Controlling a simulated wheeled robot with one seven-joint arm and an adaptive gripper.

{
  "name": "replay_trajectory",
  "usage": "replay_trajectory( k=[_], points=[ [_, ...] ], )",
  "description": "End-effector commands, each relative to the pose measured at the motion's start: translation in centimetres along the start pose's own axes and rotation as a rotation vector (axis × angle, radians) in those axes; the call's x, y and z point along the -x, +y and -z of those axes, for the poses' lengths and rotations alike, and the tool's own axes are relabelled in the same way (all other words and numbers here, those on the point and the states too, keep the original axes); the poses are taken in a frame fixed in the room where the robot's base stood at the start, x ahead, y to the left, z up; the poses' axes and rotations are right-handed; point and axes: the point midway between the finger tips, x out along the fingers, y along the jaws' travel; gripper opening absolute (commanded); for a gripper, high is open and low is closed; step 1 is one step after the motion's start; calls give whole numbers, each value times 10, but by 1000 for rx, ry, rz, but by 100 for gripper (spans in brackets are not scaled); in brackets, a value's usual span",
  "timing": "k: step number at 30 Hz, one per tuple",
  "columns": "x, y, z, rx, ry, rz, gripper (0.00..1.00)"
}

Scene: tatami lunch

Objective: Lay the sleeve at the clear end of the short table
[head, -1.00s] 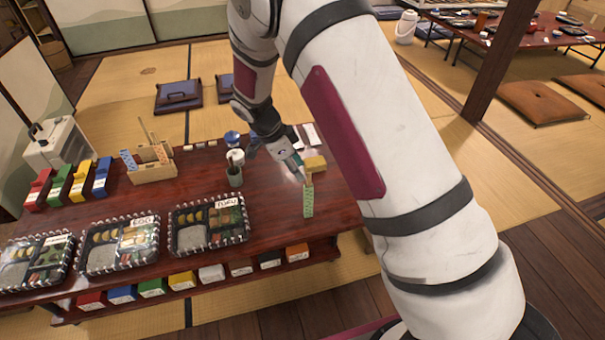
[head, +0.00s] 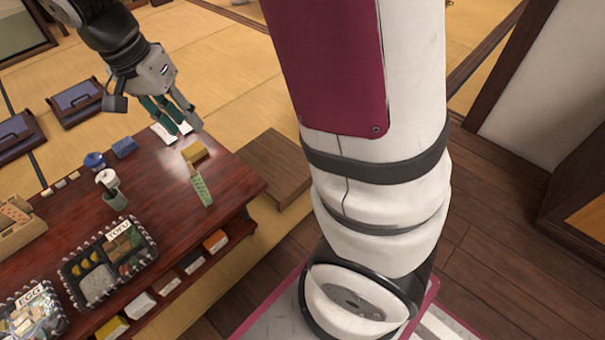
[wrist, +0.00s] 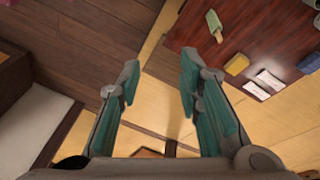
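The green patterned sleeve (head: 202,191) lies on the dark red short table (head: 165,205), near its right end in the head view. A pale tip sticks out of its far end. The sleeve also shows in the wrist view (wrist: 214,24), on the table at upper right. My gripper (head: 186,131) is raised beyond the sleeve, over the table's far edge, apart from it. In the wrist view my gripper (wrist: 159,68) has its fingers spread wide with nothing between them.
A yellow block (head: 195,151) sits just beyond the sleeve, with white slips near it. A grey-green cup (head: 114,198), a blue block (head: 124,147) and a tofu lunch box (head: 128,245) stand to the left.

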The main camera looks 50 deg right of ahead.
Motion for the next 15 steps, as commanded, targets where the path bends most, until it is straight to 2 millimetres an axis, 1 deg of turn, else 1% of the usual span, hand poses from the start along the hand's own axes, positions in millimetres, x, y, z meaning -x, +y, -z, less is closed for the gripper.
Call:
replay_trajectory(
  k=[1,3,5,6,10,15],
  points=[
    [15,20,-2,49,-14,16,32],
    [30,46,-8,135,-33,30,32],
    [41,69,-14,211,-49,43,32],
    [48,84,-19,262,-57,53,32],
    [64,132,-37,431,-81,92,32],
    [73,192,-67,658,-93,148,32]
  ],
)
